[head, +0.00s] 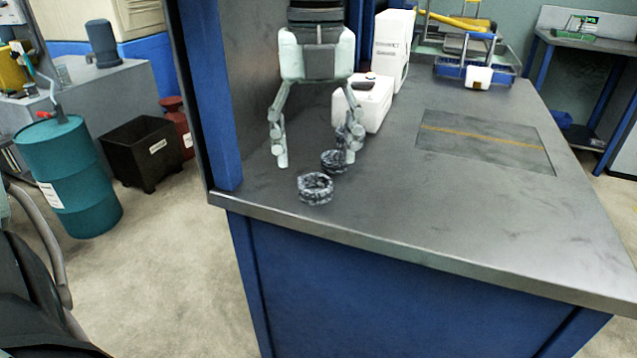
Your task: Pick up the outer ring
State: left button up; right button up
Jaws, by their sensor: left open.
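Two dark, mottled metal rings lie on the grey workbench (420,215) near its front left corner. The front ring (316,188) stands nearest the edge and looks a little larger; I cannot tell for sure which one is the outer ring. The rear ring (333,160) is partly hidden by a finger of my left gripper. My left gripper (316,158) points down with its two fingers spread wide and nothing held between them. Its fingertips are low over the bench, just behind the front ring. My right gripper is not in view.
A blue post (212,110) rises at the bench's left edge. White boxes (375,102) stand behind the gripper, and a blue tray fixture (470,72) at the back. The bench's right side is clear around a recessed panel (485,142). A teal drum (72,180) stands on the floor.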

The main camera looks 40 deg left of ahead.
pick_arm(q)
notch_tip(320, 180, down, 4)
jog(key=shift+s+f+p, duration=0.1)
jog(key=shift+f+p, duration=0.15)
jog(key=shift+p, duration=0.05)
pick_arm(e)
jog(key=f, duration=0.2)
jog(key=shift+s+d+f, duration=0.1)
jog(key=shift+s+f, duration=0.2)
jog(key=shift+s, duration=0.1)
pick_arm(q)
jog(key=c, duration=1.3)
jog(key=shift+r, duration=0.15)
notch_tip(320, 180, up, 18)
notch_tip(320, 180, up, 10)
send_over(316, 174)
jog(key=s+d, duration=0.1)
jog(key=s, duration=0.1)
jog(key=shift+w, duration=0.1)
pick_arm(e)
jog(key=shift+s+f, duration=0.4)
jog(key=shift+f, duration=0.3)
